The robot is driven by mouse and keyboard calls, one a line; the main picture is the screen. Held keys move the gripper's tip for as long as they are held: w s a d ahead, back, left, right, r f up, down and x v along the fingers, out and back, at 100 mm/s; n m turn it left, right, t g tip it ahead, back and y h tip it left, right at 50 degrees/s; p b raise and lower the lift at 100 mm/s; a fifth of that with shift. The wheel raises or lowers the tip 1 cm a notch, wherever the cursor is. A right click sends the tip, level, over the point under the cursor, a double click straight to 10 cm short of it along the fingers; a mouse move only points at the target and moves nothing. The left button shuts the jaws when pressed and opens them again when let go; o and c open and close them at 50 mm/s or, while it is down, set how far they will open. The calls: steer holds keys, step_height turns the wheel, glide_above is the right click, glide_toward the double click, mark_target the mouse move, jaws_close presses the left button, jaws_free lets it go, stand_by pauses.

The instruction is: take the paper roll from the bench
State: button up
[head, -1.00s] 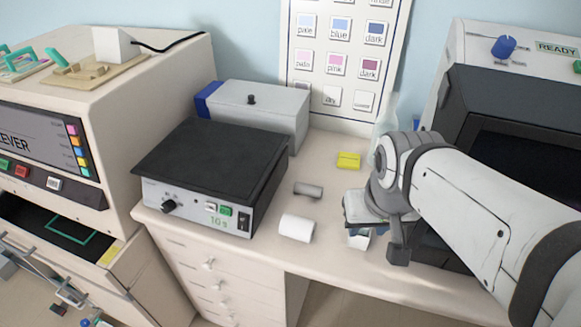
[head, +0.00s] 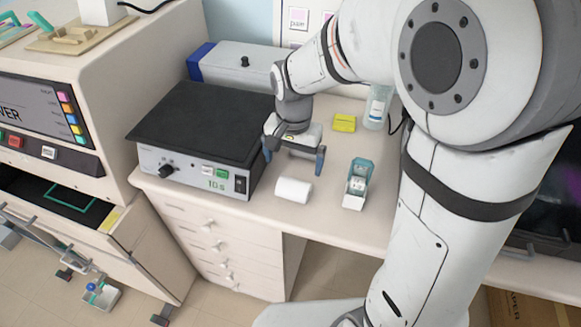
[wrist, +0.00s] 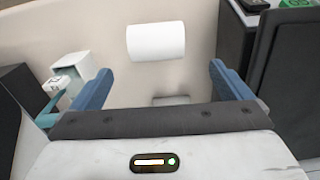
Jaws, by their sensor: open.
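The paper roll (head: 294,190) is a small white cylinder lying on its side on the bench (head: 330,222), near the front edge, right of the hotplate-like box. My gripper (head: 293,160) is open and empty, above the bench and just behind the roll. In the wrist view the paper roll (wrist: 156,42) lies beyond the blue-tipped fingers (wrist: 155,80), roughly centred between them and apart from them. A grey cylinder seen earlier behind the roll is mostly hidden by my gripper now.
A black-topped box (head: 205,125) with a dial stands close left of my gripper. A small teal and white box (head: 357,185) stands right of the roll. A yellow block (head: 344,122) and a clear bottle (head: 377,108) are farther back.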

mark_target(294, 182)
steer(key=shift+a+f, duration=0.2)
steer(key=shift+f, duration=0.2)
steer(key=f, duration=0.4)
steer(key=f+p, duration=0.1)
steer(key=f, duration=0.1)
steer(key=shift+s+d+f, duration=0.15)
steer(key=shift+s+d, duration=0.15)
steer(key=shift+s, duration=0.1)
steer(key=shift+w+f, duration=0.1)
steer(key=shift+f, duration=0.35)
steer(key=c, duration=1.1)
